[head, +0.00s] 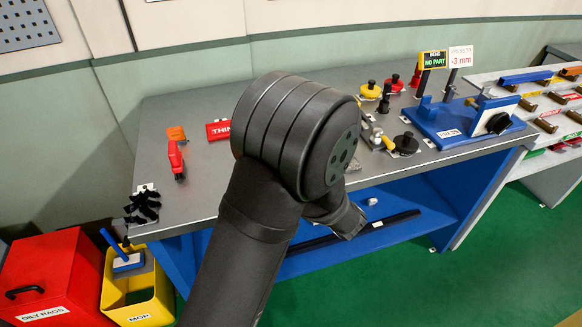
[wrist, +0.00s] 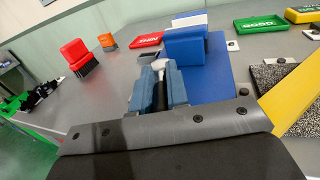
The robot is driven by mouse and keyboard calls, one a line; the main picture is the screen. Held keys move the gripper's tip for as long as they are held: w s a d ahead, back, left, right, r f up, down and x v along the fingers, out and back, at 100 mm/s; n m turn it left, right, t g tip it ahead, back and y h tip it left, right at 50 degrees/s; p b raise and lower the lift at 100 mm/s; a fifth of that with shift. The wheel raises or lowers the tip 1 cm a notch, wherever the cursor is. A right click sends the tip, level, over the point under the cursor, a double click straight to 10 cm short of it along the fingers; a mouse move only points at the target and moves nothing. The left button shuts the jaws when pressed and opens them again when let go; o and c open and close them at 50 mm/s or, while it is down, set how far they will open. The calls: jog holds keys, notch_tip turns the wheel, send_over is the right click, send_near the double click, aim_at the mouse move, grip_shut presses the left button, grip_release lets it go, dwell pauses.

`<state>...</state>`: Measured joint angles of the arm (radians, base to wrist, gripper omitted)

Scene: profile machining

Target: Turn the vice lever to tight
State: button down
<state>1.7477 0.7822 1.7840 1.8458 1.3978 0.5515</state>
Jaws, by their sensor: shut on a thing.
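In the wrist view my gripper (wrist: 158,84) has its two blue-grey fingers closed around a dark, narrow piece with a pale grey end, which I take for the vice lever (wrist: 160,64). The blue vice (wrist: 186,48) stands just beyond the fingertips, with a white block or label on top and a blue base plate (wrist: 216,75) on the bench. The lever's turned position cannot be read, as the fingers cover most of it. In the head view my arm hides the vice, the lever and the gripper's fingers.
A blue fixture (head: 458,122) stands farther right on the bench.

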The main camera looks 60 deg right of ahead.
jog(key=shift+s+d+n+t+y, duration=0.1)
jog(key=shift+d+n+t+y, duration=0.1)
jog(key=shift+n+y, duration=0.25)
jog(key=shift+d+n+t+y, duration=0.1)
jog(key=shift+n+t+y, duration=0.15)
jog(key=shift+y, duration=0.3)
jog(key=c, duration=1.4)
grip_release()
jog(key=v, duration=1.7)
jog(key=shift+s+a, duration=0.2)
